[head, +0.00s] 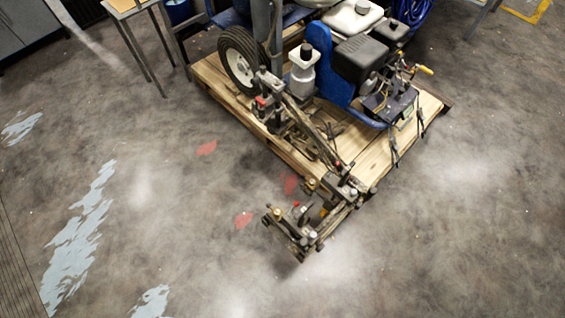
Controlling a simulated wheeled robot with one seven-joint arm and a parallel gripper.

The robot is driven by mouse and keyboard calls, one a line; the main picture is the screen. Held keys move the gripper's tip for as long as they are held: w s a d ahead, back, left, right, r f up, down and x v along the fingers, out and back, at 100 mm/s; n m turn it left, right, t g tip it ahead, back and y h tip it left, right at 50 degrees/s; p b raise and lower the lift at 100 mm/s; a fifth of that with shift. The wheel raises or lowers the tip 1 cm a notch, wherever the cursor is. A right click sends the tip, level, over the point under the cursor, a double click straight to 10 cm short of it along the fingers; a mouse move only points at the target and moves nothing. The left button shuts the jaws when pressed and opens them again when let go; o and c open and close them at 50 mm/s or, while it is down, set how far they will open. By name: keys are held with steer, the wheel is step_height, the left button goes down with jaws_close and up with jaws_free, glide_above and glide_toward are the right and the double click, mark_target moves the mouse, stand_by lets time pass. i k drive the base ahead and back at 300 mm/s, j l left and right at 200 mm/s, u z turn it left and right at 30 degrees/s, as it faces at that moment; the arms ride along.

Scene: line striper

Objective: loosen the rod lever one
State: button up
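The line striper (318,62) stands on a wooden pallet. Its metal rod arm (308,115) reaches from beside the front wheel past the pallet's near edge. The rod arm ends in a bracket assembly (297,232) out over the floor. Small fittings with red tips show at the wheel end (262,101) and on the end bracket (296,204). I cannot tell which small part is rod lever one, or whether it is tight or loose. My gripper is not in view.
The wooden pallet (290,152) has bare boards and edges around the machine. A small table (135,40) stands at the upper left, beside a grey cabinet (28,24). The floor left, right and in front of the pallet is clear, with painted patches (85,225).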

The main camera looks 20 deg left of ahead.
mark_target(330, 175)
steer(key=u, duration=0.25)
steer(key=i+j+u, duration=0.1)
steer(key=i+u, duration=0.15)
steer(key=u, duration=0.25)
steer(key=i+u, duration=0.3)
steer(key=u, duration=0.2)
